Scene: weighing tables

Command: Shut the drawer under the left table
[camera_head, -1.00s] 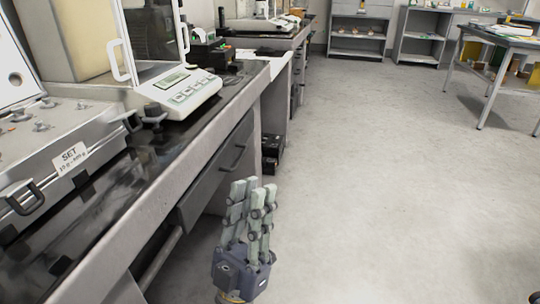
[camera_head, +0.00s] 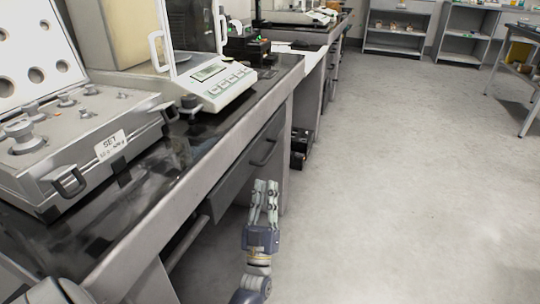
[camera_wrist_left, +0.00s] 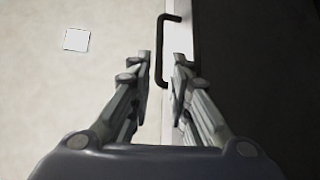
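The drawer (camera_head: 238,174) is a grey front under the near left table (camera_head: 190,186), with a dark bar handle (camera_head: 264,152). From the head I cannot tell how far it stands out. Contact cannot be made out. My right gripper is out of view.
On the table are an open weight case (camera_head: 75,150) marked SET and a balance (camera_head: 215,85). Dark boxes (camera_head: 300,145) stand on the floor past the drawer. A further table (camera_head: 335,35) continues behind. The floor (camera_head: 390,180) to the right is clear.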

